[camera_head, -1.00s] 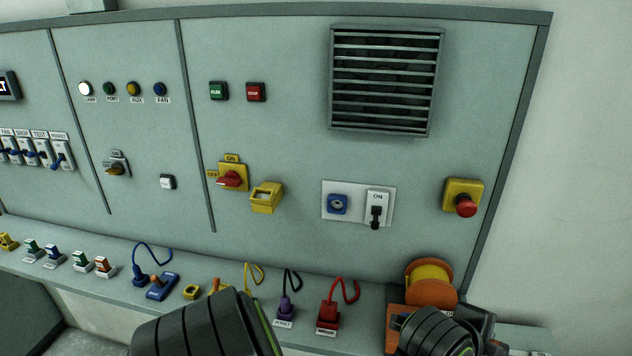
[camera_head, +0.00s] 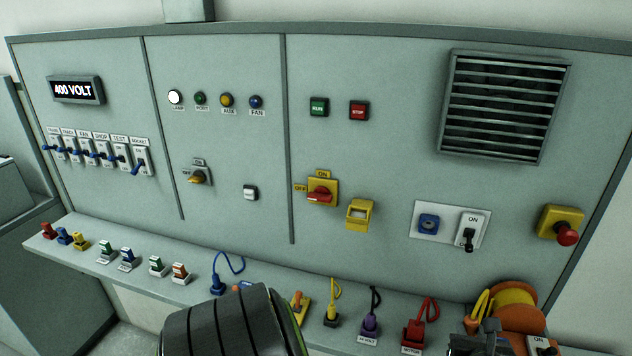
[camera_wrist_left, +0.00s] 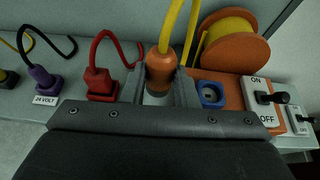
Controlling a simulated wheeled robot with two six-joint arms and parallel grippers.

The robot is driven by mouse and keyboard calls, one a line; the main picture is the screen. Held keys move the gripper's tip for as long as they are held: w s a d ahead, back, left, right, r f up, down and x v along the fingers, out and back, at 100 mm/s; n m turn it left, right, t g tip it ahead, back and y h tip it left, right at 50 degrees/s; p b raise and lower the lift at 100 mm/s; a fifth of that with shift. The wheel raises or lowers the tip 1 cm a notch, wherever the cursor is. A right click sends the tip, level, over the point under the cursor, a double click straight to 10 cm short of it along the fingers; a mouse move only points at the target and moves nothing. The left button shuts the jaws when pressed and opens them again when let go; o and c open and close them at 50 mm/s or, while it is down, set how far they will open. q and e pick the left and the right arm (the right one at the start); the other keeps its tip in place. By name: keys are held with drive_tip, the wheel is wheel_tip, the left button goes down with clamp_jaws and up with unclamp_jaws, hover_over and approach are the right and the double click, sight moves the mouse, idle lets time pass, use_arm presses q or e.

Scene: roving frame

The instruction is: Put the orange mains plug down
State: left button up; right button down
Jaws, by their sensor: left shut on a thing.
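The orange mains plug (camera_wrist_left: 160,68) is upright between the fingers of my left gripper (camera_wrist_left: 160,90) in the left wrist view, with a yellow cable rising from its top. The gripper is shut on it. In the head view my left gripper (camera_head: 478,336) is at the bottom right, in front of the cable reel (camera_head: 532,318); the plug is mostly hidden there. In the wrist view the plug is between the red plug (camera_wrist_left: 101,84) and a blue socket (camera_wrist_left: 211,95). I cannot tell whether its lower end touches anything. My right gripper is not in view.
The ledge carries a purple plug (camera_head: 370,325), a yellow plug (camera_head: 332,315) and a blue plug (camera_head: 217,283) on cords. An ON/OFF switch (camera_wrist_left: 262,100) is right of the blue socket. The wall panel stands behind, with a red stop knob (camera_head: 567,233).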

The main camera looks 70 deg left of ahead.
use_arm(q)
drive_tip(key=shift+a+f, duration=0.1)
drive_tip(key=shift+m+t, duration=0.3)
drive_tip(key=shift+f, duration=0.3)
wheel_tip(320, 180, down, 6)
wheel_tip(320, 180, down, 3)
drive_tip(key=shift+f, duration=0.2)
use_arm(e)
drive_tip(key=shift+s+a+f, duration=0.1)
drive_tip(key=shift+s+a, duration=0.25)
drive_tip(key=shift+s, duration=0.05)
use_arm(q)
drive_tip(key=o, duration=0.7)
drive_tip(key=shift+f, duration=0.1)
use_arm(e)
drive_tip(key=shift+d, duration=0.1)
use_arm(q)
drive_tip(key=shift+o, duration=0.2)
